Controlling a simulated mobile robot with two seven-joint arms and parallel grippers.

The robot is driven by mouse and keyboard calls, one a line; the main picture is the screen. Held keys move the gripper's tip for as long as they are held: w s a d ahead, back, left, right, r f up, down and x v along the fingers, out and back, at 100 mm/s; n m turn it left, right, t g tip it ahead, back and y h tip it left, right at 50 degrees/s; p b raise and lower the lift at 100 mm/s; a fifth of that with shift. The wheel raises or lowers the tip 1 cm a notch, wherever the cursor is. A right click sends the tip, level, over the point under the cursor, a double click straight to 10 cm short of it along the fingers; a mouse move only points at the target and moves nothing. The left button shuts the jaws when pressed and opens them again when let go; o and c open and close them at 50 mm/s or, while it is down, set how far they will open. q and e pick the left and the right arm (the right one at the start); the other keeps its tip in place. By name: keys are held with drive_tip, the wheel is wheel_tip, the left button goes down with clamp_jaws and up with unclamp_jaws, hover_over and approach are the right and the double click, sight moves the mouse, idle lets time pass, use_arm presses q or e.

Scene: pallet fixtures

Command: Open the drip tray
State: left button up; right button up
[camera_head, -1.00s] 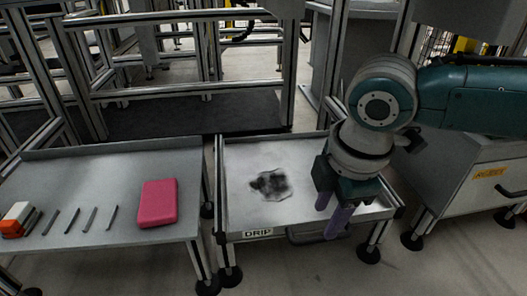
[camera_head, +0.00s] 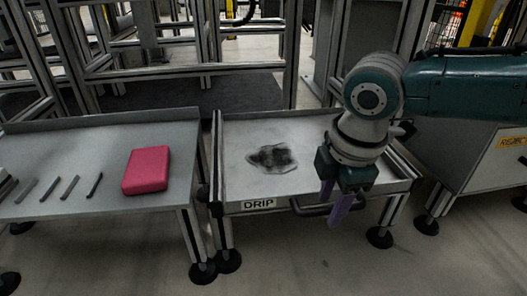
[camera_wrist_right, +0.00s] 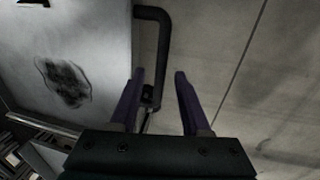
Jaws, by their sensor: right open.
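The drip tray (camera_head: 235,187) is a grey metal tray with a dark stain on its surface and a "DRIP" label (camera_head: 259,204) on its front edge. A dark bar handle (camera_head: 308,211) sticks out from that edge, right of the label. My right gripper (camera_head: 335,205) is open and empty over the front edge at the handle, its purple fingers pointing down. In the right wrist view, the handle (camera_wrist_right: 162,60) runs between the two fingertips (camera_wrist_right: 159,72); whether the fingers reach around it is unclear. My left gripper is out of view.
A grey table (camera_head: 100,140) on the left holds a pink box (camera_head: 146,170) and several thin dark rods (camera_head: 70,188). A cabinet labelled "REJECT" (camera_head: 511,142) stands at the right. The floor (camera_head: 300,260) before the tray is clear.

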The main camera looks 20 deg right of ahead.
clamp_jaws()
idle(0.3)
idle(1.1)
